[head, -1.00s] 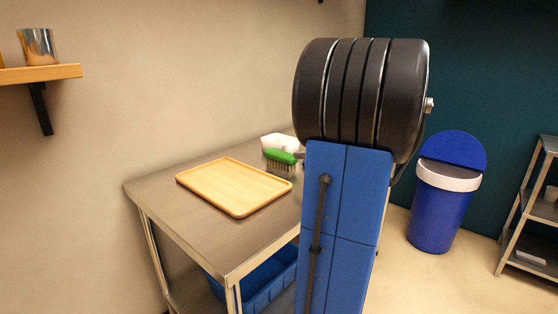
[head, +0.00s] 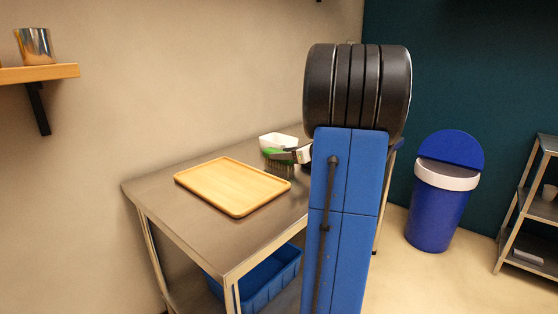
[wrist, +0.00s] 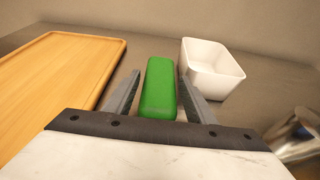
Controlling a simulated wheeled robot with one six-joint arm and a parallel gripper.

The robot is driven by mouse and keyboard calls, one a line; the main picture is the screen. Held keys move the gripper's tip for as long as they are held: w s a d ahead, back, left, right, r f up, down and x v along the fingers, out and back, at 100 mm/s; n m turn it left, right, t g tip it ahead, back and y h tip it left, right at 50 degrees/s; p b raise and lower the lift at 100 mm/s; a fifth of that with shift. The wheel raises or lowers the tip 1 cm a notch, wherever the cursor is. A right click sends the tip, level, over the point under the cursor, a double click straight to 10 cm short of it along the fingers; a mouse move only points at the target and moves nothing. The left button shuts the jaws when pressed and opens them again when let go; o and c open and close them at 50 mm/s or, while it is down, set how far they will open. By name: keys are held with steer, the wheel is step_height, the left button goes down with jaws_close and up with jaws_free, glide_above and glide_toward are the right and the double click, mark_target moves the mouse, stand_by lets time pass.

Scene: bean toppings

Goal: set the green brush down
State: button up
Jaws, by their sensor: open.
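The green brush (head: 271,152) is on the steel table behind the tray, bristles down, close in front of the white container. In the wrist view its green back (wrist: 159,90) lies lengthwise between my fingers. My gripper (wrist: 160,77) is open, one finger on each side of the brush, with narrow gaps visible. In the head view my gripper (head: 290,155) reaches in from the right at the brush and covers part of it. Whether the bristles fully touch the table is hard to tell.
A wooden tray (head: 232,187) lies left of the brush; it also shows in the wrist view (wrist: 62,80). The white container (wrist: 212,68) stands to the right of the brush in the wrist view. A shiny metal cylinder (wrist: 297,135) is at lower right. Bare steel tabletop (head: 160,190) surrounds the tray.

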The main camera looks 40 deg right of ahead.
steer(key=x, duration=0.2)
steer(key=shift+w+f, duration=0.1)
steer(key=shift+w, duration=0.15)
steer(key=c, duration=1)
